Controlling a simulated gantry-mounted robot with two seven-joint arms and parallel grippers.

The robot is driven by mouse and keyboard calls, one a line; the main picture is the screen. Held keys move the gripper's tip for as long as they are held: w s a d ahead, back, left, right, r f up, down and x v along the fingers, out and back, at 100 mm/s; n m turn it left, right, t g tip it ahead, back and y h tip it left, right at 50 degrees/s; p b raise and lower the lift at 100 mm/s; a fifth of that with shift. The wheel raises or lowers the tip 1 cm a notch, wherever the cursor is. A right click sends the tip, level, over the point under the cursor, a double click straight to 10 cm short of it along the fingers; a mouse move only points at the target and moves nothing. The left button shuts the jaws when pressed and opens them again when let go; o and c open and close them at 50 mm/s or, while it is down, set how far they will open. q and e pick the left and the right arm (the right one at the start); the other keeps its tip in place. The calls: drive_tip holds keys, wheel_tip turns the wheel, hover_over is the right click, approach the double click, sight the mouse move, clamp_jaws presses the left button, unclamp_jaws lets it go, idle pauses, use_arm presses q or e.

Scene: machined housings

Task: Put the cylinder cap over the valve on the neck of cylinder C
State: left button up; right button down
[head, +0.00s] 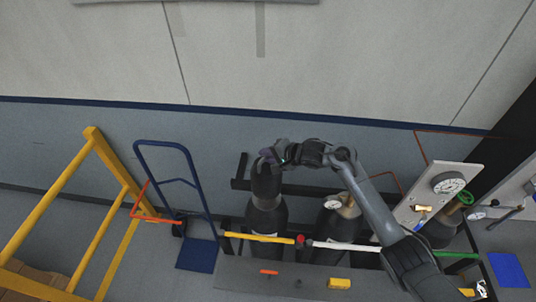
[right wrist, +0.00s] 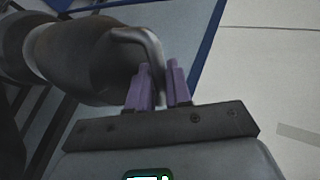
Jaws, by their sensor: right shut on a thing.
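The dark grey cylinder cap (head: 266,184) is upright at the top of the leftmost dark cylinder (head: 267,218) in the head view. No valve shows there; the cap hides the neck, and I cannot tell whether it is fully seated. My right gripper (head: 275,157) is at the cap's top. In the right wrist view its purple fingers (right wrist: 158,84) are shut on a curved grey part of the cap (right wrist: 135,42). No letter marking cylinder C is readable. My left gripper is not in view.
A middle cylinder (head: 332,228) has a brass valve and gauge (head: 334,204). A green handwheel (head: 465,197) tops the cylinder at right. A blue hand truck (head: 163,145) and yellow frame (head: 97,205) stand left.

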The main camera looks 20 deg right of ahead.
sight(268, 164)
drive_tip(key=shift+f+b, duration=0.3)
drive_tip(key=shift+f, duration=1.4)
drive_tip(key=shift+f+b, duration=0.6)
drive_tip(key=shift+f, duration=1)
drive_tip(key=c, duration=1)
unclamp_jaws()
drive_tip(key=shift+w, duration=0.1)
drive_tip(key=shift+o, duration=0.2)
drive_tip(key=shift+f, duration=0.1)
